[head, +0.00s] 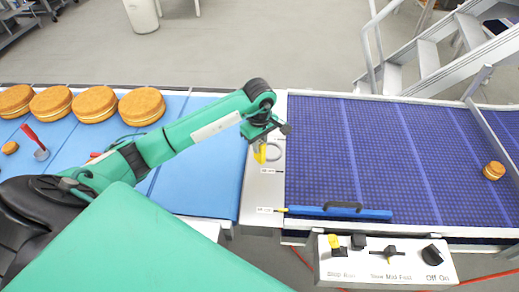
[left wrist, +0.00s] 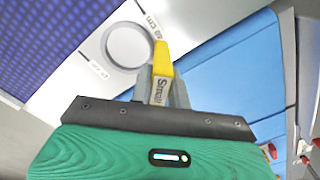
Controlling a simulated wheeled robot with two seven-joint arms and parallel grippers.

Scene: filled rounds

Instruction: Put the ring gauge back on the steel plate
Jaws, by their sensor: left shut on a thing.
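The ring gauge is a grey ring (head: 273,151) with a yellow handle (head: 260,153). My left gripper (head: 262,140) is shut on the handle, over the steel plate (head: 262,190) between the blue surface and the purple belt. In the left wrist view the ring (left wrist: 130,46) shows against the pale plate (left wrist: 72,88), with the yellow handle (left wrist: 162,58) between the fingers. The ring looks flat and close to the plate; I cannot tell whether it touches. My right gripper is not in view.
Several round filled cakes (head: 94,104) stand on the blue surface (head: 205,185) at left, near a red-handled tool (head: 34,142). A blue bar with a black handle (head: 340,213) lies along the purple belt's (head: 390,150) front edge. A control box (head: 385,262) stands in front.

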